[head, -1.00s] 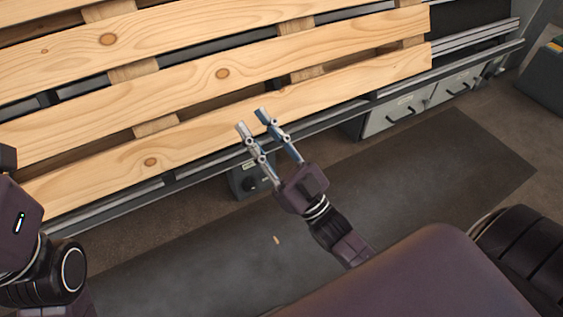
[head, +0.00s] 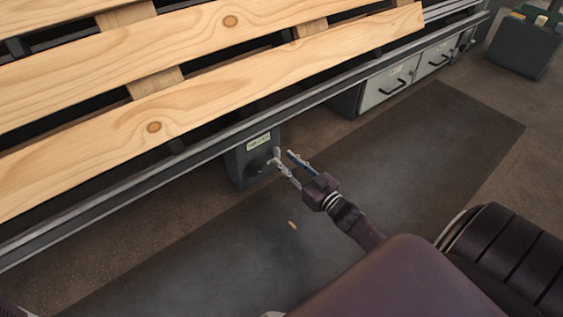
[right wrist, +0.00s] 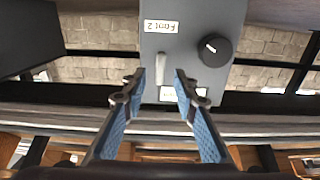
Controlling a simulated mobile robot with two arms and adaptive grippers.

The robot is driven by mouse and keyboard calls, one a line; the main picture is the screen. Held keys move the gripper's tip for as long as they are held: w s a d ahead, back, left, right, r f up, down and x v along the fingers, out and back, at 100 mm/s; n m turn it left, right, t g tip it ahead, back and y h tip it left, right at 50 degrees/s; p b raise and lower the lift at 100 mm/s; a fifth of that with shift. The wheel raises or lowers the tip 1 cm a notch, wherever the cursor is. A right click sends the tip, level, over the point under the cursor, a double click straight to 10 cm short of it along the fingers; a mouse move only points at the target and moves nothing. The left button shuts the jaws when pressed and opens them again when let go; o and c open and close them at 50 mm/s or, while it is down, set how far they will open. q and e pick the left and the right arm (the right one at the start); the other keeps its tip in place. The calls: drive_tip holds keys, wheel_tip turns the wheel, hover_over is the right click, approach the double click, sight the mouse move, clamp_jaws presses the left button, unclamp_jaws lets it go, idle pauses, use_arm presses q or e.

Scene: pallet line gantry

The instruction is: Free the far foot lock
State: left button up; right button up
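A grey lock box (head: 240,165) hangs under the front rail in the head view, with a pale label on its face. In the right wrist view the box (right wrist: 195,15) has an upside-down label that seems to read "Foot 2", a round black knob (right wrist: 215,49) and a pale upright lever (right wrist: 160,68). My right gripper (head: 284,154) is just in front of the box. Its fingers (right wrist: 159,82) are open, one to each side of the lever's lower end in the picture; contact cannot be told. My left gripper is out of view.
A wooden slatted pallet (head: 200,95) lies above the metal rail (head: 200,152). Grey drawers (head: 393,85) sit under the rail to the right. A dark bin (head: 525,45) stands at far right. A dark mat (head: 380,150) covers the floor in front.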

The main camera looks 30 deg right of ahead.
sight(277, 154)
drive_tip(key=shift+w+a+b, duration=0.1)
drive_tip(key=shift+w+b, duration=0.4)
drive_tip(key=shift+w, duration=0.8)
drive_tip(key=shift+c, duration=0.3)
clamp_jaws()
